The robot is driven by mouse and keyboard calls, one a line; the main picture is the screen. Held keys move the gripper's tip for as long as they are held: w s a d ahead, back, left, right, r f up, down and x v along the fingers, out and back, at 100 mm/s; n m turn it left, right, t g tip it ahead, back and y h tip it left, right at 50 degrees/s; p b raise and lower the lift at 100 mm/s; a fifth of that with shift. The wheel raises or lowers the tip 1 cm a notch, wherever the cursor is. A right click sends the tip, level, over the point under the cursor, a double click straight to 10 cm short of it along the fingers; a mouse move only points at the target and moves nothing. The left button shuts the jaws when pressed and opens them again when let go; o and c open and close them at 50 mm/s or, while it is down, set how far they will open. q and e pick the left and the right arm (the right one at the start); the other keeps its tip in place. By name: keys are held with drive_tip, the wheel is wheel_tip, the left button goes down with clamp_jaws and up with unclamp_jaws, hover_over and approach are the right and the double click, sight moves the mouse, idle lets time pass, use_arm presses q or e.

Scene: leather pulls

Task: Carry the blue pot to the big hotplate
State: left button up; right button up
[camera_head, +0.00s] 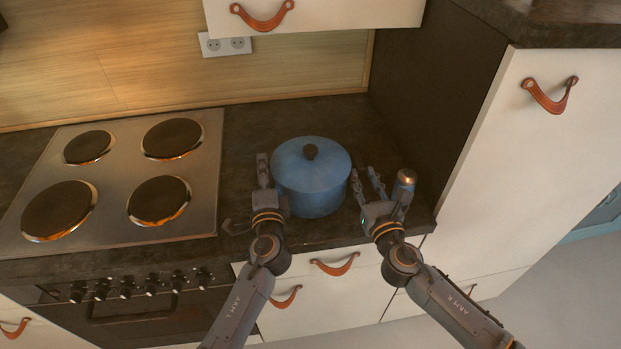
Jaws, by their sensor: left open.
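The blue pot (312,187), with its lid on and a dark knob, stands upright on the dark counter right of the stove. The stove has several dark round hotplates; the front-left hotplate (59,210) looks largest and is bare. My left gripper (249,192) is open at the pot's left side, close to it; whether it touches cannot be told. My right gripper (380,189) has its fingers spread at the pot's right side. I see nothing held in it. The pot's handles are not clearly visible.
A tall cabinet (540,150) bounds the counter on the right. The other hotplates, such as the front-right hotplate (158,200), are bare. An upper cabinet (330,14) hangs above.

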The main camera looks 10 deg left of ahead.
use_arm(q)
drive_tip(key=shift+w+a, duration=0.15)
drive_tip(key=shift+w, duration=0.35)
use_arm(e)
drive_tip(key=shift+w+a, duration=0.15)
drive_tip(key=shift+w, duration=0.35)
use_arm(q)
drive_tip(key=c, duration=0.6)
use_arm(e)
clamp_jaws()
use_arm(q)
clamp_jaws()
drive_tip(key=shift+w+r, duration=0.1)
drive_tip(key=shift+r, duration=0.2)
use_arm(e)
drive_tip(key=shift+w+r, duration=0.15)
drive_tip(key=shift+r, duration=0.15)
